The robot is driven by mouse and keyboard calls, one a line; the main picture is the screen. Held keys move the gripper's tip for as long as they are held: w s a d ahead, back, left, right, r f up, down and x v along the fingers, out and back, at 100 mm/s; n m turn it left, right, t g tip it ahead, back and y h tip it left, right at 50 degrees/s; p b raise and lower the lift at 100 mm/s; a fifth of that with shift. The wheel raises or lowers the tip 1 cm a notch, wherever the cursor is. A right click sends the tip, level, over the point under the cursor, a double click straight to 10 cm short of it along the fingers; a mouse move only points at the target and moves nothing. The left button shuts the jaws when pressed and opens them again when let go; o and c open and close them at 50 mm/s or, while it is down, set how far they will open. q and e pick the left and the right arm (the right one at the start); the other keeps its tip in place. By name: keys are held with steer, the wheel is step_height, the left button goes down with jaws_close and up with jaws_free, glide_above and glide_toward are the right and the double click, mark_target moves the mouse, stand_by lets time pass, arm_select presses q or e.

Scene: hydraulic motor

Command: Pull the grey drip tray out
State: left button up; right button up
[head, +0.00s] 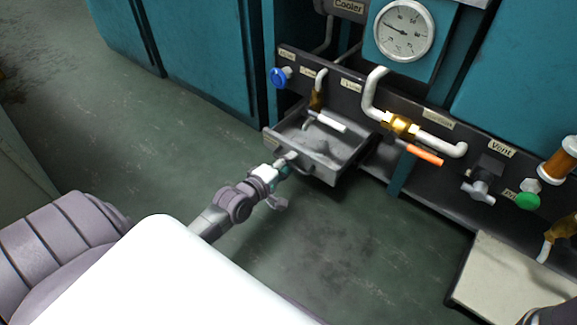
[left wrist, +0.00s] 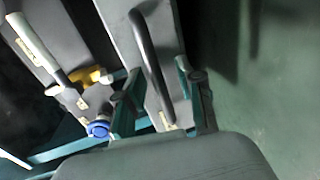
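The grey drip tray (head: 345,150) is an open box low on the machine, sticking out from under the dark pipe panel. Its front carries a bar handle, which shows as a dark curved bar (left wrist: 148,50) in the left wrist view. My left gripper (head: 290,162) is at the tray's front, by the handle. In the left wrist view its two teal fingers (left wrist: 158,85) stand apart, with the handle bar between them and a gap visible. Contact with the bar cannot be made out. My right gripper is not seen.
Above the tray are a blue knob (head: 279,77), a white-handled lever (head: 331,123) on a brass valve, and an orange-handled valve (head: 425,155). A pale box-like surface (head: 510,285) stands at the lower right. The green floor (head: 330,245) before the tray is clear.

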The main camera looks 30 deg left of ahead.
arm_select(q)
jaws_close()
stand_by(0.3)
